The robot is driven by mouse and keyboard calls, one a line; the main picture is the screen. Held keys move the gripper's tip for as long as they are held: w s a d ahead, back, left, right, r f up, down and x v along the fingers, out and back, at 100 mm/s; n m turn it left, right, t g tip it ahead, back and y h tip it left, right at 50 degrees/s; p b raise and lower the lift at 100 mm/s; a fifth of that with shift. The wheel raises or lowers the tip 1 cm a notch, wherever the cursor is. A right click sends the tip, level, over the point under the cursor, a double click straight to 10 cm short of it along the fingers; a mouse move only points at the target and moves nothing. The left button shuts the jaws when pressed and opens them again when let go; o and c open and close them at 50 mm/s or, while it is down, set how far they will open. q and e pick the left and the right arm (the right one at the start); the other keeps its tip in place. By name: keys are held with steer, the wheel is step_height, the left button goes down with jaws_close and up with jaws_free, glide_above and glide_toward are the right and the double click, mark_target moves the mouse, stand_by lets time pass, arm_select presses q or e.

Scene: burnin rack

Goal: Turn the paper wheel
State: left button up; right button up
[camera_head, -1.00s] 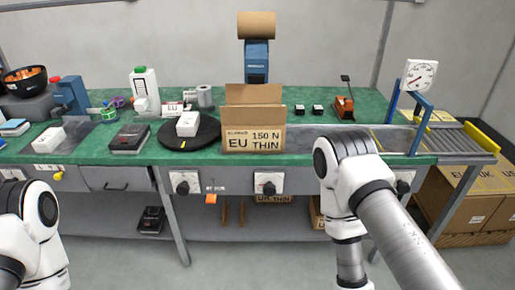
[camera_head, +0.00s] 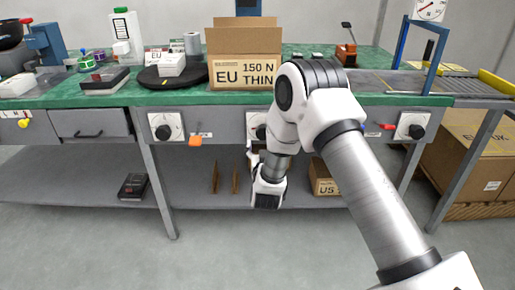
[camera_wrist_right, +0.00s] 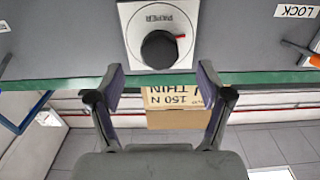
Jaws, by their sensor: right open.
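The paper wheel is a round black knob (camera_wrist_right: 158,50) with a red mark, on a white plate lettered PAPER. It shows upside down in the right wrist view. In the head view its white plate (camera_head: 254,121) is the middle one on the bench front, partly hidden by my right arm. My right gripper (camera_wrist_right: 160,78) is open and empty, its fingers spread to either side just short of the knob, not touching it. In the head view the right gripper (camera_head: 253,154) is mostly hidden, just below the plate. My left gripper is out of view.
Two other dials, left (camera_head: 165,126) and right (camera_head: 411,126), sit on the bench front. A carton marked EU 150 N THIN (camera_head: 240,72) stands on the green top above. A lower shelf (camera_head: 200,180) runs beneath.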

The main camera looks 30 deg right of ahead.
mark_target(263, 133)
steer(key=b+x, duration=0.1)
steer(key=x, duration=0.6)
steer(key=shift+r, duration=0.1)
steer(key=c, duration=1.2)
